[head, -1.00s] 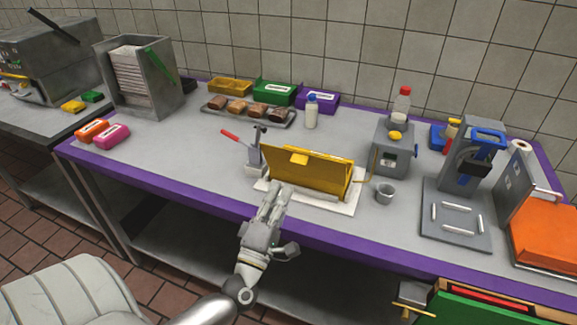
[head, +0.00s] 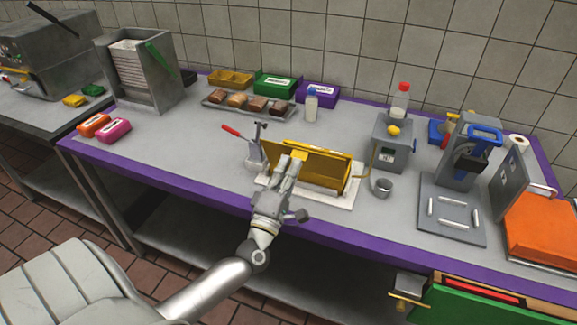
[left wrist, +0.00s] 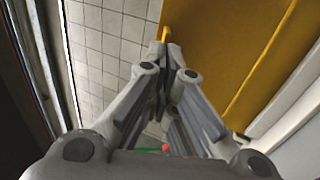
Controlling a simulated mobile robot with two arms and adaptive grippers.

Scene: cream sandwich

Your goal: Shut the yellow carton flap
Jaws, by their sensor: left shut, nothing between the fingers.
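The yellow carton (head: 328,168) sits on a white board (head: 340,200) near the front edge of the counter. Its broad yellow flap is raised, with a small tab at its upper edge. My left gripper (head: 291,164) is shut and empty, its fingertips at the front of the flap close to the tab. It hides part of the flap and carton. In the left wrist view the shut fingers (left wrist: 166,62) point at the yellow panel (left wrist: 225,50), close to its edge. I cannot tell if they touch. My right gripper is not in view.
A grey lever press (head: 257,148) with a red handle stands just left of the carton. A grey box machine (head: 391,143) and a metal cup (head: 381,187) stand to its right. The counter's left front area (head: 180,160) is clear.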

